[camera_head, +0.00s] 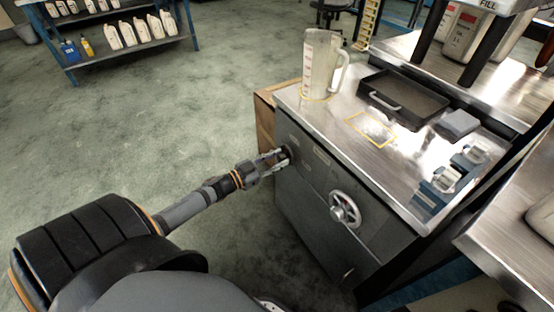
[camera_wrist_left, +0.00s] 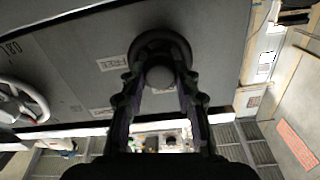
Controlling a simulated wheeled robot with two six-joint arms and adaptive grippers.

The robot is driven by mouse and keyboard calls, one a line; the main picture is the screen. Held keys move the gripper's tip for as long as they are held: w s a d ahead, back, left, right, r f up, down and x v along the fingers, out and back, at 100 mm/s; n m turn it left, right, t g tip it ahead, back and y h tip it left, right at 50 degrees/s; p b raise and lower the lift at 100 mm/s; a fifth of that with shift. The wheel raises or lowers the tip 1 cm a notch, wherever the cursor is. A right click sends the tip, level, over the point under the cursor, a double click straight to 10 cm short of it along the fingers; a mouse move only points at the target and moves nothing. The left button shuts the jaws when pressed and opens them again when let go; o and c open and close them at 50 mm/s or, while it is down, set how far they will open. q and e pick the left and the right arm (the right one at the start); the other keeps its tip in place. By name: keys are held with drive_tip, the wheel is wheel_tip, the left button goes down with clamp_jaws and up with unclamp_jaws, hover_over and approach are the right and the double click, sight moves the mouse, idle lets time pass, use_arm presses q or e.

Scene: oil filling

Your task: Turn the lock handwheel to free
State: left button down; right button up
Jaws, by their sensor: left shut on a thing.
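The lock handwheel (camera_wrist_left: 150,40) is a small dark round wheel with a grey hub, on the front of a grey metal cabinet (camera_head: 312,200). In the head view it shows only in part (camera_head: 289,151), behind my gripper. A label reading FREE (camera_wrist_left: 112,63) is on the panel beside it; a second label (camera_wrist_left: 101,113) is too small to read. My left gripper (camera_head: 280,157) reaches in from the left and is shut on the dark handwheel; the wrist view shows its fingers (camera_wrist_left: 160,82) on both sides of the hub. My right gripper is not in view.
A larger silver handwheel (camera_head: 345,209) is on the same cabinet front, to the right. On the cabinet top are a clear measuring jug (camera_head: 320,66), a dark tray (camera_head: 402,98) and blue-grey blocks (camera_head: 440,186). Green floor lies open at left; a bottle shelf (camera_head: 125,52) stands behind.

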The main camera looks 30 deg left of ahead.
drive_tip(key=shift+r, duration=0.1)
use_arm(q)
drive_tip(key=shift+m+p, duration=0.4)
drive_tip(key=shift+m, duration=0.5)
drive_tip(key=shift+r+m+p, duration=0.1)
drive_tip(key=shift+m+p, duration=0.3)
drive_tip(key=m+p, duration=0.2)
drive_tip(key=m, duration=0.4)
drive_tip(key=shift+m, duration=0.6)
drive_tip(key=m, duration=0.1)
drive_tip(key=m+p, duration=0.1)
drive_tip(key=m, duration=0.1)
drive_tip(key=shift+f+m, duration=0.2)
drive_tip(key=shift+m, duration=0.1)
drive_tip(key=m, duration=0.4)
drive_tip(key=shift+f, duration=0.1)
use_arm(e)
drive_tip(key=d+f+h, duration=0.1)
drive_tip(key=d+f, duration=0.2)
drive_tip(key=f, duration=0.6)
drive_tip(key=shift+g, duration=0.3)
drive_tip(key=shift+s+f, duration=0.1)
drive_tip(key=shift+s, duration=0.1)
